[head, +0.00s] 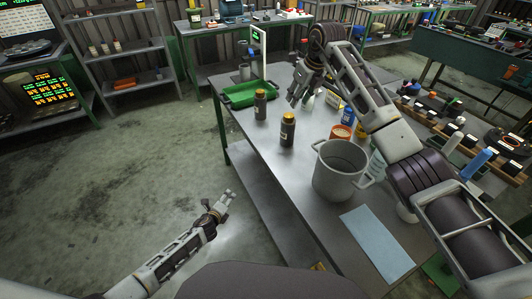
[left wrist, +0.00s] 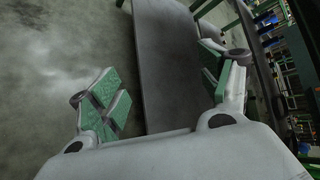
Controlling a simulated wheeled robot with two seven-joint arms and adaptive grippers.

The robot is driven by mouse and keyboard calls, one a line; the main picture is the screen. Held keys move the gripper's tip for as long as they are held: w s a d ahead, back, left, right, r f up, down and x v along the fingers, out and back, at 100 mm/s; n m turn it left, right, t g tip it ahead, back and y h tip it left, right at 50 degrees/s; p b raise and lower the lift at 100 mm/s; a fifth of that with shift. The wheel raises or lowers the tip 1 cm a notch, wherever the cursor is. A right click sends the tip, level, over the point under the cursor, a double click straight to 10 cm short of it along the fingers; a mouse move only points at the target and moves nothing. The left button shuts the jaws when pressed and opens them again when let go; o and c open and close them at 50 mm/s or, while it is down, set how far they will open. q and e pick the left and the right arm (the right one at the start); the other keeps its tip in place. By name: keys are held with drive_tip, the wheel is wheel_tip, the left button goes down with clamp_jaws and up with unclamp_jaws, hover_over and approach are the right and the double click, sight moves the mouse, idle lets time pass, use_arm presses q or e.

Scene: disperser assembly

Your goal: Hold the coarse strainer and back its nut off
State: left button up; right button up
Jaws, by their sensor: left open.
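My left gripper (head: 228,196) is low over the floor, left of the workbench (head: 312,201), and apart from it. In the left wrist view its green-padded fingers (left wrist: 163,90) are spread wide with nothing between them. My right gripper (head: 298,97) points down over the far part of the bench, near the dark bottles and the green tray. Its fingers are small, and I cannot tell whether they are open. I cannot pick out the coarse strainer or its nut in either view; the right arm hides part of the bench.
A grey two-handled pot (head: 340,172) stands on the bench beside a light-blue sheet (head: 378,243). Crowded racks fill the right side. The floor at left is clear.

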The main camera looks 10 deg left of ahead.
use_arm(q)
drive_tip(key=w+d+r+m+t+h, duration=0.1)
drive_tip(key=w+d+r+m, duration=0.2)
drive_tip(key=r, duration=0.4)
drive_tip(key=w+d+r+m+t+h, duration=0.1)
drive_tip(key=d+r+m+t, duration=0.2)
drive_tip(key=r, duration=0.4)
drive_tip(key=w+d+r+m+h, duration=0.1)
drive_tip(key=w+d+r+m, duration=0.3)
drive_tip(key=r, duration=0.4)
drive_tip(key=m+h, duration=0.5)
drive_tip(key=m, duration=0.2)
approach(284, 134)
drive_tip(key=v, duration=0.2)
drive_tip(key=shift+s+a+f, duration=0.15)
drive_tip(key=shift+f, duration=0.05)
drive_tip(key=shift+x, duration=6.35)
drive_tip(key=shift+w+d, duration=0.25)
drive_tip(key=shift+w, duration=0.15)
drive_tip(key=shift+w, duration=0.15)
